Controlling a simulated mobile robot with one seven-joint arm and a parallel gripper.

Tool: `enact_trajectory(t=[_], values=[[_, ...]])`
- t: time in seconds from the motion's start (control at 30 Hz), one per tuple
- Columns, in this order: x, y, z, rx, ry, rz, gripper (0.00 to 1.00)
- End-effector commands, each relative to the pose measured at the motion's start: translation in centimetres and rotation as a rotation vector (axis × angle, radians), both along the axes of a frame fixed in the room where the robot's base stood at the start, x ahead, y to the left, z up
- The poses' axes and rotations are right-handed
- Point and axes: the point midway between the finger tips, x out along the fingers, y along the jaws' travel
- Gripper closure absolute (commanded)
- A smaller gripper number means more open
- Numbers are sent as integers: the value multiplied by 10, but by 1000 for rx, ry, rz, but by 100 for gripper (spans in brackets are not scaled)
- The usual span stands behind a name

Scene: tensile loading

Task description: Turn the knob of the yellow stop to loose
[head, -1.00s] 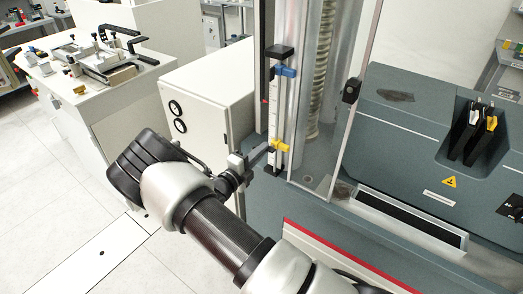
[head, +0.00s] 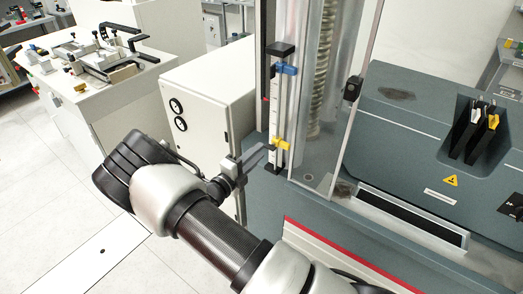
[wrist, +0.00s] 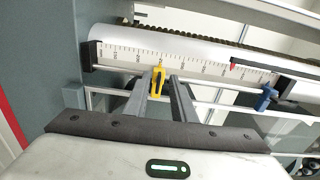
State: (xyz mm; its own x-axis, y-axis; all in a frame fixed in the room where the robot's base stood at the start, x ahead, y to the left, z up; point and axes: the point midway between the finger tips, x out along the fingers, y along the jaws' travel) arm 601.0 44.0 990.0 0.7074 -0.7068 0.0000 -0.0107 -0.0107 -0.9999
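The yellow stop (head: 281,143) sits low on the upright white scale rail (head: 275,115). In the wrist view the yellow stop (wrist: 157,79) shows between my two fingers, closer to the left one, with a gap to the right one. My gripper (head: 268,153) is beside the stop, to its left in the head view. Its fingers (wrist: 163,80) are apart and hold nothing. Whether a finger touches the knob, and how the knob is turned, I cannot tell. A blue stop (head: 286,70) sits higher on the same rail, also in the wrist view (wrist: 266,97).
A small red pointer (wrist: 233,63) is by the scale. A clear guard panel (head: 335,110) stands just right of the rail. A white cabinet (head: 210,110) stands behind my gripper. The grey machine base (head: 400,130) is at the right.

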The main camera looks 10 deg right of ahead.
Motion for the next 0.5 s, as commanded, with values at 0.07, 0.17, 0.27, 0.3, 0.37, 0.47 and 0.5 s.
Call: enact_trajectory(t=[0.07,0.17,0.27,0.3,0.37,0.47,0.5], values=[[-14,16,-1,1,1,4,77],[-32,34,-1,1,1,5,77],[-50,51,-2,1,1,4,77],[-57,58,-2,1,1,3,77],[-66,68,-1,1,0,4,77],[-80,81,-1,1,1,3,77],[-85,85,-1,1,1,2,77]])
